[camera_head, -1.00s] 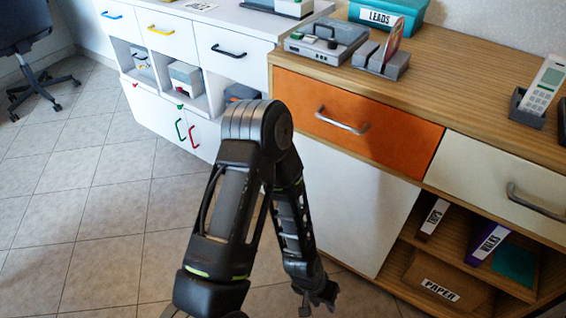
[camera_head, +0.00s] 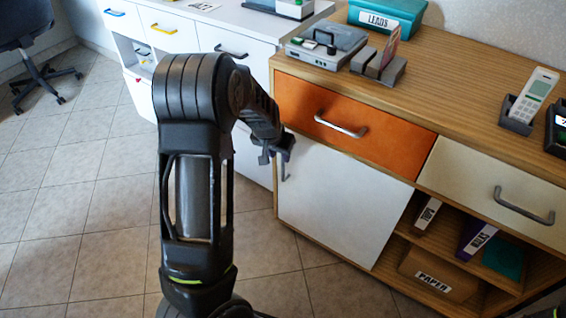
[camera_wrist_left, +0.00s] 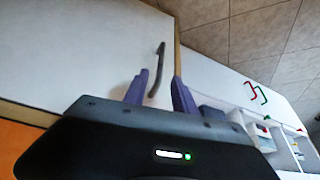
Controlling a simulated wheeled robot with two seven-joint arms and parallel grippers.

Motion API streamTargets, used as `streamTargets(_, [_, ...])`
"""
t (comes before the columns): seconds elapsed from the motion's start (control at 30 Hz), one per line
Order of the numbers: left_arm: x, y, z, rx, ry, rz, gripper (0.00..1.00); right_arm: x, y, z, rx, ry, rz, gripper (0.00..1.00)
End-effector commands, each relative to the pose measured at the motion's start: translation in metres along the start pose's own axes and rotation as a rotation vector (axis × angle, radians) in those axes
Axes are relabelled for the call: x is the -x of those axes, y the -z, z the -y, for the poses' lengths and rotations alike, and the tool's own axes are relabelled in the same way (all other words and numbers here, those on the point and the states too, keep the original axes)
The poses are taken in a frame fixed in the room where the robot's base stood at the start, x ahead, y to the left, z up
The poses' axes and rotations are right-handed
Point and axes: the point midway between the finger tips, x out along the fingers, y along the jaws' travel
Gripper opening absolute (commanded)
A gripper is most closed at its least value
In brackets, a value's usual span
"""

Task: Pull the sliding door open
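The white sliding door (camera_head: 340,205) covers the lower left part of the wooden cabinet, below the orange drawer. Its grey upright handle (camera_head: 283,168) is near the door's left edge. My left gripper (camera_head: 277,150) is at the upper end of this handle. In the left wrist view, the two purple fingers of my left gripper (camera_wrist_left: 160,92) are apart. The handle (camera_wrist_left: 158,65) reaches into the gap between them, closer to the left finger. I cannot tell whether a finger touches it. My right gripper is not in view.
The orange drawer (camera_head: 350,125) with its bar handle is just above the door. Open shelves with binders and a paper box (camera_head: 438,276) are right of the door. A white cabinet (camera_head: 180,32) stands at the left. The tiled floor (camera_head: 90,230) is clear in front.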

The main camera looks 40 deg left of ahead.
Motion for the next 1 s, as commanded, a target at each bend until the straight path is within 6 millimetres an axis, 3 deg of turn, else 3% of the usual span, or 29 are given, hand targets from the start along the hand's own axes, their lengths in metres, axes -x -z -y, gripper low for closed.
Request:
streamTargets(0.5, [-0.069, -0.002, 0.000, 0.000, 0.001, 0.002, 0.33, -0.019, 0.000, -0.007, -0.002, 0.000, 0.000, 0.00])
streamTargets(0.9, [-0.077, 0.000, -0.001, 0.000, 0.000, 0.000, 0.33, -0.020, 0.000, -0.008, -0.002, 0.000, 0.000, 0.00])
streamTargets(1.0, [-0.077, 0.000, -0.001, 0.000, 0.000, 0.000, 0.25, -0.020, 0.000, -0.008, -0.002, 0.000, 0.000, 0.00])
